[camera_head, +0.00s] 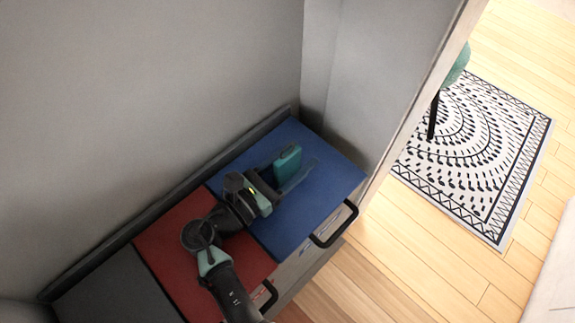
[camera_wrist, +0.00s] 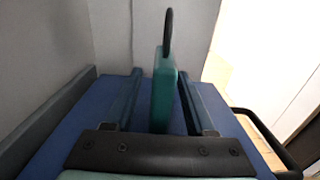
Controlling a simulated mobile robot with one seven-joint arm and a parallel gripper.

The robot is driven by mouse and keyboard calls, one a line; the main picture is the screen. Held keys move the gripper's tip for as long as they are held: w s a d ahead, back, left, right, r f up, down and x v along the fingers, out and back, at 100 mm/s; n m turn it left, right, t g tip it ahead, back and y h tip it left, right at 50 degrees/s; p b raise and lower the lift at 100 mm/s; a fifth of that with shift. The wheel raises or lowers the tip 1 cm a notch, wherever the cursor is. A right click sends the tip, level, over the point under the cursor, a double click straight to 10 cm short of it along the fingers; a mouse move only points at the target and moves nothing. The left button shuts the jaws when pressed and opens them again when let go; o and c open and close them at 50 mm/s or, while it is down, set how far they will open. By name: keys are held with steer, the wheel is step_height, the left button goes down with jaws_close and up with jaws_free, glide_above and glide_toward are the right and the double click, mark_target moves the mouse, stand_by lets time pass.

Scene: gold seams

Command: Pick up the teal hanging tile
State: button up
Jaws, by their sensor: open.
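The teal hanging tile (camera_head: 287,158) stands upright on the blue top at the far end of my gripper (camera_head: 291,174). In the wrist view the tile (camera_wrist: 163,92) is a thin slab seen nearly edge-on, with a dark loop (camera_wrist: 168,32) rising from its top. My gripper (camera_wrist: 160,73) is open, with one finger on each side of the tile. The tile looks nearer the right finger; a gap shows on the left. I cannot tell whether the right finger touches it. The tile's lower end is partly hidden by the gripper body.
The blue top (camera_head: 325,182) adjoins a red top (camera_head: 165,245) and a dark grey one (camera_head: 115,298). A raised dark edge (camera_head: 170,200) runs along the grey wall behind. Black handles (camera_head: 335,228) stick out in front. A patterned rug (camera_head: 480,150) lies on the floor at right.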

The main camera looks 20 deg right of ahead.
mark_target(299, 146)
steer(key=shift+w+d, duration=0.1)
steer(key=shift+d, duration=0.2)
jaws_close()
step_height(299, 146, up, 10)
steer(key=p, duration=0.5)
